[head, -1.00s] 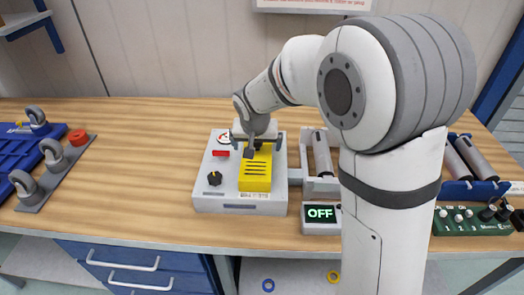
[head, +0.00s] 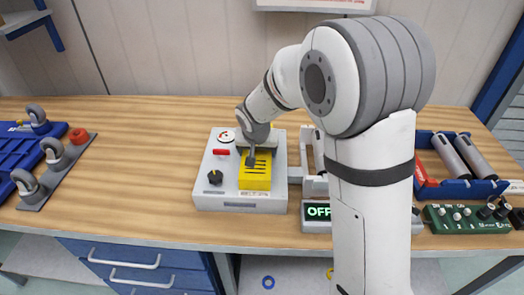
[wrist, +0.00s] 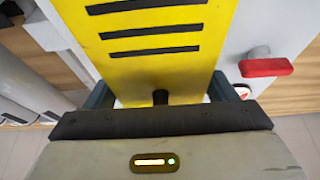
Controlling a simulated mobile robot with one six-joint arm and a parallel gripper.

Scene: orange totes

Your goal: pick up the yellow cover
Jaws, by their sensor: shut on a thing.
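The yellow cover (head: 256,176) with dark slots is on the right part of the light grey control box (head: 214,199). It also fills the middle of the wrist view (wrist: 152,62). My gripper (head: 251,160) comes down on the cover's far end. In the wrist view my gripper (wrist: 160,92) has one finger at each side edge of the cover and is shut on it. The cover looks seated on the box; I cannot tell whether it is raised at all.
A red switch (head: 221,152) and a black knob (head: 215,178) are on the box, left of the cover. A display reading OFF (head: 317,211) is to the right, partly behind my arm. A blue tray (head: 460,187) stands farther right.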

